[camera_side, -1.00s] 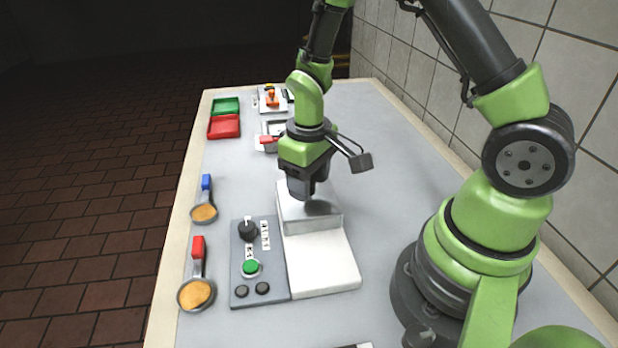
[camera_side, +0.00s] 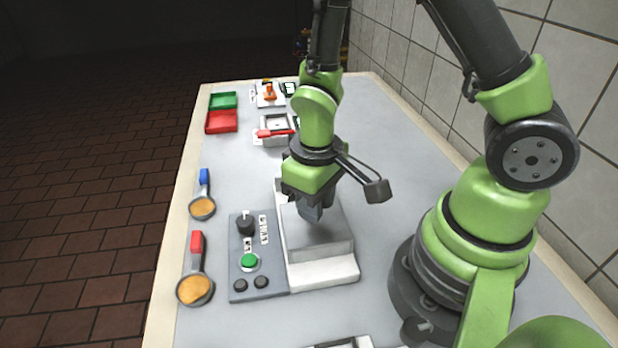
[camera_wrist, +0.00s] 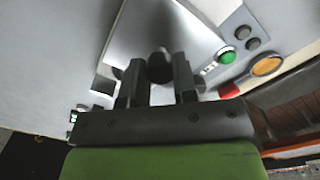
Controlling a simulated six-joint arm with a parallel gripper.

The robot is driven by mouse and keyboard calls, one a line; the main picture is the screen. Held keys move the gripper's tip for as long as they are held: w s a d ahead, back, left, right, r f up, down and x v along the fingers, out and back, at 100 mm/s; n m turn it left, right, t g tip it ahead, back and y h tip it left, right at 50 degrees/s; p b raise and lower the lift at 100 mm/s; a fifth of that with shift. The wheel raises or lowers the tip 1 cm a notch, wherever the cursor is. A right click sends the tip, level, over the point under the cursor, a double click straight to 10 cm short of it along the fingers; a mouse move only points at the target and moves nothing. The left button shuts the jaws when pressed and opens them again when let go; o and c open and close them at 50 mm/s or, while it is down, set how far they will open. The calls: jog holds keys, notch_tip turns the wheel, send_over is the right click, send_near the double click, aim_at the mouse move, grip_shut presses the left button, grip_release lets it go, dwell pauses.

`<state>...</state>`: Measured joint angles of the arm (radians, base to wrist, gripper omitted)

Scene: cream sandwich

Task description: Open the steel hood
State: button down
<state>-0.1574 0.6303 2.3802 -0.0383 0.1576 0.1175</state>
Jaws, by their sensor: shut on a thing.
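The steel hood (camera_side: 327,240) is a grey box-like cover on a white base (camera_side: 325,273), beside the control panel. It also shows as a pale flat top in the wrist view (camera_wrist: 130,35). My gripper (camera_side: 312,212) points down over the hood's top. In the wrist view my gripper (camera_wrist: 159,82) has its two fingers on either side of a dark round knob (camera_wrist: 159,66) on the hood, and it is shut on this knob. The knob is hidden by my gripper in the side view. A strip of white base shows behind the hood.
The grey control panel (camera_side: 242,279) with a green button (camera_side: 249,261) and black knob stands left of the hood. Two filled ladles (camera_side: 195,290) (camera_side: 203,208) lie along the left edge. Red (camera_side: 221,122) and green (camera_side: 222,101) trays stand farther back.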

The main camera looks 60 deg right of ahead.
jog(key=shift+s+a, duration=0.9)
jog(key=shift+a, duration=0.1)
jog(key=c, duration=0.9)
grip_release()
notch_tip(320, 180, up, 10)
jog(key=shift+r, duration=0.1)
notch_tip(320, 180, up, 7)
jog(key=m+t+y, duration=0.1)
jog(key=m+t, duration=0.1)
jog(key=t, duration=0.1)
send_over(319, 233)
jog(key=s+d, duration=0.1)
jog(key=d, duration=0.1)
jog(key=s+r+m+t+y, duration=0.1)
jog(key=s+r+m+t, duration=0.1)
jog(key=s+r+t, duration=0.2)
jog(key=shift+s+d+r, duration=0.3)
jog(key=shift+s+r, duration=0.05)
jog(key=shift+r, duration=0.6)
